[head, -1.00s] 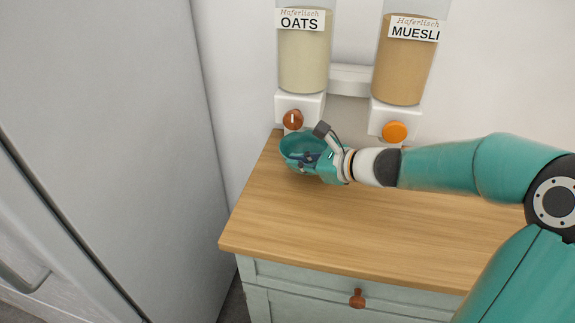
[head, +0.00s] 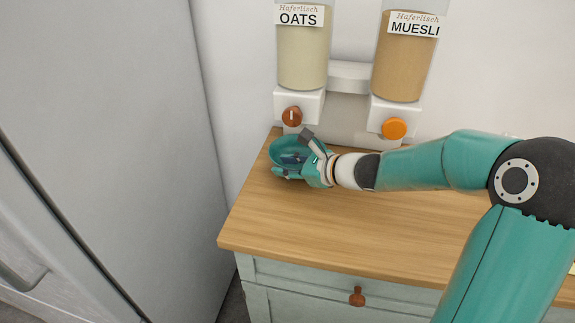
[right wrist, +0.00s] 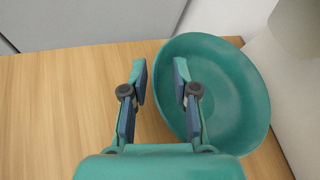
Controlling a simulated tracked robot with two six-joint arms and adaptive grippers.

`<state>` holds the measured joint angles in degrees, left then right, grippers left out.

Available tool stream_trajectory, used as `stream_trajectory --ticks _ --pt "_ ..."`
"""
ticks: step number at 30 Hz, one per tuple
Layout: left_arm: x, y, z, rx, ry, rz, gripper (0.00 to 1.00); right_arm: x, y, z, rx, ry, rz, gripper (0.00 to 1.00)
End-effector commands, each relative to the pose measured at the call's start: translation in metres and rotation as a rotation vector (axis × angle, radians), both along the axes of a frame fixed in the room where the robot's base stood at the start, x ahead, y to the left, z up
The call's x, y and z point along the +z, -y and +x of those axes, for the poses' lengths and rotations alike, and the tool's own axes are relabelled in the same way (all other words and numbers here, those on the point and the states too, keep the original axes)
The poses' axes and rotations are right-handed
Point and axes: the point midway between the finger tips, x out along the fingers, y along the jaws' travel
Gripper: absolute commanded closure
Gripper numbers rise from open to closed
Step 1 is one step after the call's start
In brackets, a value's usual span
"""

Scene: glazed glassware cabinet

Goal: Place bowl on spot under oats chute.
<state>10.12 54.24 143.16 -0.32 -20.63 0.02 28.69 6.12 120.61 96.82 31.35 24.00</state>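The teal bowl (head: 284,147) is at the back left of the wooden counter, below and slightly in front of the oats dispenser (head: 302,55) with its brown knob (head: 291,116). My right gripper (head: 292,160) is at the bowl's near right side and partly hides it. In the right wrist view, the bowl (right wrist: 225,90) lies to the right. The fingers (right wrist: 161,80) are apart, one outside the rim and one over the bowl's inside, with a gap showing between them. The spot under the chute is hidden. Whether the bowl's base touches the counter is unclear. My left gripper is not in view.
The muesli dispenser (head: 402,55) with an orange knob (head: 394,128) is to the right. The wooden counter (head: 320,225) is clear in front. A tall grey cabinet side (head: 110,130) stands left, and a wall is close behind.

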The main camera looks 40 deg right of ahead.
Motion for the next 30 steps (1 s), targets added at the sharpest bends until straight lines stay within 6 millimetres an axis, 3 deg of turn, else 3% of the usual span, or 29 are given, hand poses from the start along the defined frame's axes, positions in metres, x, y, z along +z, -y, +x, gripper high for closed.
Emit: stream_trajectory --ticks 9,14,30 --pt "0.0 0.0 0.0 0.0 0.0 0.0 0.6 0.001 0.001 -0.001 0.0 0.002 -0.001 0.68" --pt "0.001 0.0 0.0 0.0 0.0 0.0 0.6 0.007 0.004 -0.011 -0.002 0.001 -0.002 0.68" --pt "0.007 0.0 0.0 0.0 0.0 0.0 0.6 0.044 0.03 -0.096 -0.005 0.001 -0.002 0.68"
